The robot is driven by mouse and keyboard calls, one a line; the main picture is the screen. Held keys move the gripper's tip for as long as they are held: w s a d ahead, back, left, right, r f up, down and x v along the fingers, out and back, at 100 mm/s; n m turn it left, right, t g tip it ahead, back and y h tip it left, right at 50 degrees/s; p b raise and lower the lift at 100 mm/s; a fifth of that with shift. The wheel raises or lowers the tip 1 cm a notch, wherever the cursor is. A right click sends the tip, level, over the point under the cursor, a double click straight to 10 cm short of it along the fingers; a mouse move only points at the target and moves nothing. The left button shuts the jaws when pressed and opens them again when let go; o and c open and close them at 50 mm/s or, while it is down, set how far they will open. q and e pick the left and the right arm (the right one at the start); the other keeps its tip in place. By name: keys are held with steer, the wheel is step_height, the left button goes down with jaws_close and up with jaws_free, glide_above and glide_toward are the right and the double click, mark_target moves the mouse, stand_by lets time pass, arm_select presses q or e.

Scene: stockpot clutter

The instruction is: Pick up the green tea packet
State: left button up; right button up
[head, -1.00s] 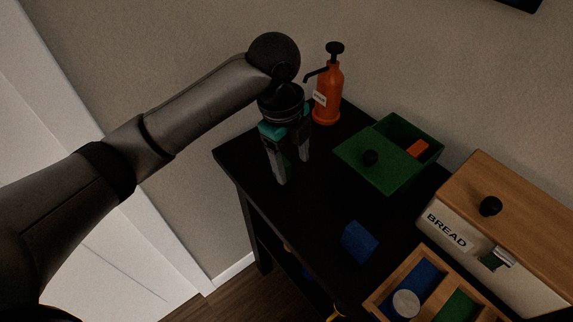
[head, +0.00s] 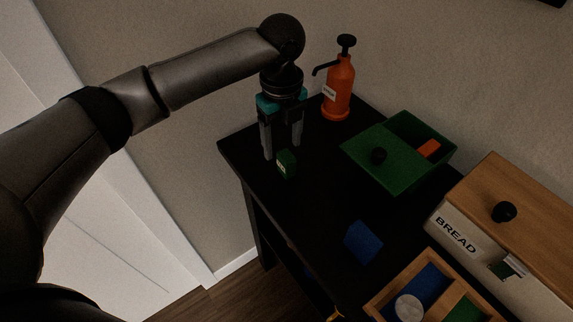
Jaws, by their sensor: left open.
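A small dark green packet (head: 287,163) with a pale label stands on the black table near its left end; I take it for the green tea packet. My left gripper (head: 282,151) points down just above and behind the packet. Its fingers are apart, and the packet shows in front of them, partly below the right finger. I cannot tell whether the fingers touch it. My right gripper is not in view.
On the black table (head: 310,210) stand an orange pump bottle (head: 339,90), a green box with a lid (head: 378,172) holding an orange block (head: 428,148), a blue block (head: 362,243), a wooden divided tray (head: 396,287) and a bread box (head: 452,232). The table's middle is clear.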

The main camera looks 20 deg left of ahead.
mark_target(286, 156)
arm_select(q)
steer(key=shift+w+d+f+b, duration=0.1)
steer(key=shift+f+b, duration=0.1)
steer(key=shift+f, duration=0.95)
steer(key=shift+s+d+f+b, duration=0.15)
steer(key=shift+f+b, duration=0.1)
steer(key=shift+f, duration=0.85)
steer(key=shift+w+d+f+b, duration=0.1)
steer(key=shift+w+f+b, duration=0.1)
steer(key=shift+f, duration=0.95)
jaws_close()
